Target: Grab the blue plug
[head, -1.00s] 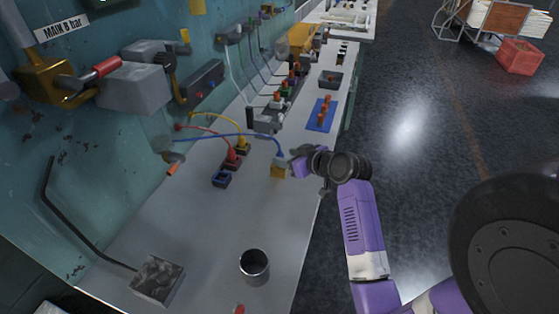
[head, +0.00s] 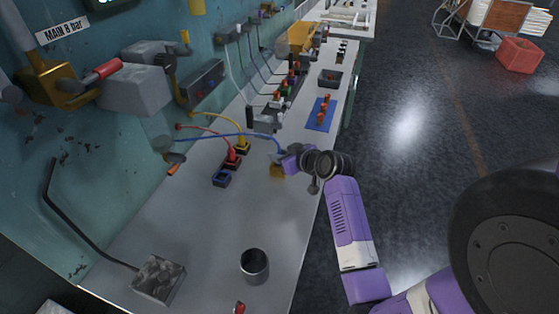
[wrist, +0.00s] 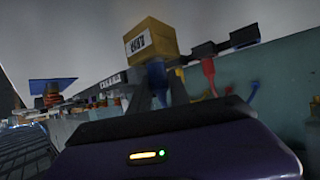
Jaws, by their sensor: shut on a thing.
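The blue plug (wrist: 156,78) shows in the wrist view, seated against a yellow block (wrist: 151,40) with a white label. My gripper (wrist: 160,98) is shut on the plug, its fingers on either side of it. In the head view my gripper (head: 284,160) is at the yellow block (head: 277,172) near the bench's right edge and hides most of the plug. The blue hose (head: 225,136) runs left from the plug to the wall fitting.
An empty blue socket (head: 221,179), a red plug (head: 231,155) and a yellow plug (head: 242,144) stand left of my gripper. A metal cup (head: 254,265) stands on the front of the bench (head: 205,235). A blue mat (head: 320,115) lies farther back.

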